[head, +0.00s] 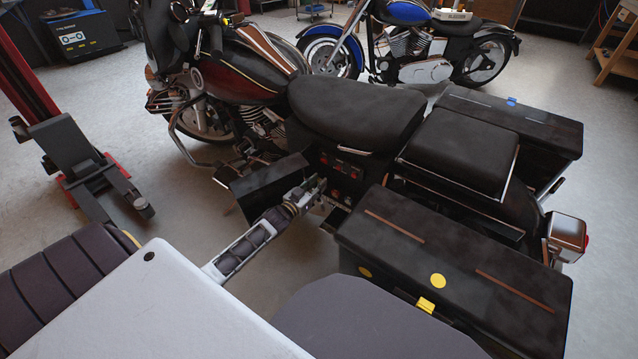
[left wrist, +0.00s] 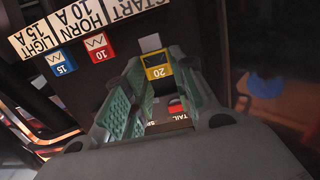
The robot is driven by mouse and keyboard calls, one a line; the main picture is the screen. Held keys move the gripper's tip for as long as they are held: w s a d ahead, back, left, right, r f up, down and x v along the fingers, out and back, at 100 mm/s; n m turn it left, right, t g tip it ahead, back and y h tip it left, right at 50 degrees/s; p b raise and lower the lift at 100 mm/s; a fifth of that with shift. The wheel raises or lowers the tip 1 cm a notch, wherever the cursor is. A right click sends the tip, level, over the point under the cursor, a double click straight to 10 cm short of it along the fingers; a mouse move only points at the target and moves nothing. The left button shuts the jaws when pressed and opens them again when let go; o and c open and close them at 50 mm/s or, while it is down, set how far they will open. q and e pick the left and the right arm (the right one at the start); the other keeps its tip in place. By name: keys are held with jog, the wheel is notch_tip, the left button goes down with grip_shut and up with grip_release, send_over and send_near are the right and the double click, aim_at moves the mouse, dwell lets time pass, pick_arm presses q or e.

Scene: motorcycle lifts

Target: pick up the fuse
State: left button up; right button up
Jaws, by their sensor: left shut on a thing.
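In the left wrist view a yellow fuse (left wrist: 157,67) marked 20 is between the tips of my left gripper (left wrist: 158,82). The gripper is shut on it. The fuse is at the dark fuse panel, near the START label (left wrist: 130,8); whether it is seated or pulled out I cannot tell. In the head view my left gripper (head: 316,188) reaches to the open side of the dark motorcycle, at the fuse panel (head: 345,170); the held fuse is too small to make out there. My right gripper is not in view.
A blue fuse (left wrist: 60,63) marked 15 and a red fuse (left wrist: 97,47) marked 10 are beside the gripper. Another red fuse (left wrist: 176,108) shows between the fingers. A black side case (head: 440,285) and an open dark cover (head: 262,183) flank the arm.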

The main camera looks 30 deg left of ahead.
pick_arm(q)
jog(key=s+a+p, duration=0.1)
jog(key=s+p, duration=0.4)
jog(key=s, duration=1.1)
jog(key=shift+s+a, duration=0.2)
jog(key=shift+s, duration=0.15)
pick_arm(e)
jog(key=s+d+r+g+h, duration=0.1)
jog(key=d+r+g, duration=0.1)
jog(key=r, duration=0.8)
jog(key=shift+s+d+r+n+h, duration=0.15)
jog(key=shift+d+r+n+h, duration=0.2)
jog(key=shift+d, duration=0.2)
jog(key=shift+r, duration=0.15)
